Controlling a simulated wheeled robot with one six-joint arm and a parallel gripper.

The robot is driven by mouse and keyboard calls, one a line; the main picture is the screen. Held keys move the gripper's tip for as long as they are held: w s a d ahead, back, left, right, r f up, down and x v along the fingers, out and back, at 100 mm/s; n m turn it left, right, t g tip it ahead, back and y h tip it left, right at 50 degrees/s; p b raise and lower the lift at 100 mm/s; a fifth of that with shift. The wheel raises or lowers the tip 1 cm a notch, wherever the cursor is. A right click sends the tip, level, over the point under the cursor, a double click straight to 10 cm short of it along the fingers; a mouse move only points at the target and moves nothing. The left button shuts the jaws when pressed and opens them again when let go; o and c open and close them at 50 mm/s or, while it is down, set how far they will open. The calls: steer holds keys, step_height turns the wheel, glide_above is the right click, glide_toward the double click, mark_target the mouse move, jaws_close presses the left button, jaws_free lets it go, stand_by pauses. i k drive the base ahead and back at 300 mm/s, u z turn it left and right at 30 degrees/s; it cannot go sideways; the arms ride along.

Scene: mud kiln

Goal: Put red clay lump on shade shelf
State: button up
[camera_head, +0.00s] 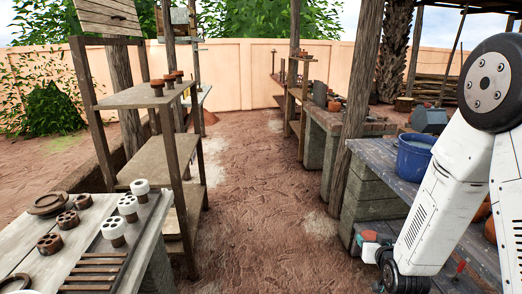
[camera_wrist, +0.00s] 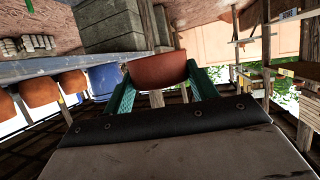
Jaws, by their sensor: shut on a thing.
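My gripper (camera_wrist: 160,88) has its green fingers closed on both sides of a red clay lump (camera_wrist: 160,69) in the wrist view. In the head view, my gripper (camera_head: 369,243) is low at the right, beside the near right bench, with a reddish piece at its tip. A tall wooden shelf rack (camera_head: 152,164) stands at the left, well away from my gripper. Its middle board looks bare; its top board holds several small brown pots (camera_head: 165,82) near the right end. I cannot tell for certain whether this rack is the shade shelf.
More orange-red lumps (camera_wrist: 70,81) sit in a row at the left in the wrist view. A blue bucket (camera_head: 413,156) stands on the right bench (camera_head: 372,152). A table (camera_head: 25,268) with small pots is at the front left. The dirt aisle (camera_head: 262,190) is clear.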

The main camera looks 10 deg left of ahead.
mark_target(165, 166)
steer(key=u, duration=0.1)
steer(key=i, duration=1.65)
steer(key=u, duration=0.5)
steer(key=i, duration=1.6)
steer(key=u, duration=0.45)
steer(key=i, duration=0.55)
steer(key=u, duration=0.1)
